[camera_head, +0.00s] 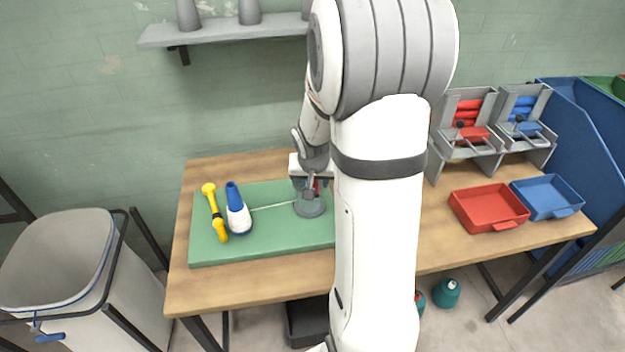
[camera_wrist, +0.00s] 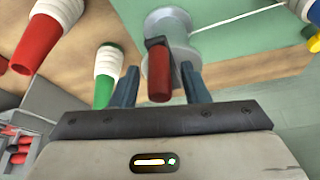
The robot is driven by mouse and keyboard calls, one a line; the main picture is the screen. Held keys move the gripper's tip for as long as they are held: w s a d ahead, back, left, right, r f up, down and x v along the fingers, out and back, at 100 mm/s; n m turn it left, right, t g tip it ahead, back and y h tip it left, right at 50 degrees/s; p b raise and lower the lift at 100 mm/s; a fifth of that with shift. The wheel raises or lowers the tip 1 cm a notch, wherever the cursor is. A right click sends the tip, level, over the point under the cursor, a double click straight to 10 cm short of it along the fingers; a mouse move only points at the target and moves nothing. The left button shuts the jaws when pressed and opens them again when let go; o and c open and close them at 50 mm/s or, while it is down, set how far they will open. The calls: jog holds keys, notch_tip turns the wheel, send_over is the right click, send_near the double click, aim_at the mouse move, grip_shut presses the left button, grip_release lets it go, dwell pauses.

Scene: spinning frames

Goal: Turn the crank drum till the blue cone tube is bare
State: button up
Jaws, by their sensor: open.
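The blue cone tube (camera_head: 233,194) stands on the green mat at the left in the head view, its upper part bare blue and white yarn around its lower part. A white thread runs from it to the grey crank drum (camera_head: 310,208). In the wrist view the drum (camera_wrist: 168,28) carries a crank with a red handle (camera_wrist: 158,77). My gripper (camera_wrist: 160,68) is open, with one finger on each side of the red handle, and a gap shows on both sides. In the head view my arm hides part of the drum and mat.
A yellow tool (camera_head: 214,211) lies left of the blue cone. Green-tipped (camera_wrist: 104,90) and red-tipped (camera_wrist: 38,40) yarn cones show in the wrist view. Red (camera_head: 490,207) and blue (camera_head: 548,197) trays sit at the table's right. A bin (camera_head: 55,260) stands at the left.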

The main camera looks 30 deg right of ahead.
jog(key=shift+c, duration=0.2)
grip_shut()
dwell(0.3)
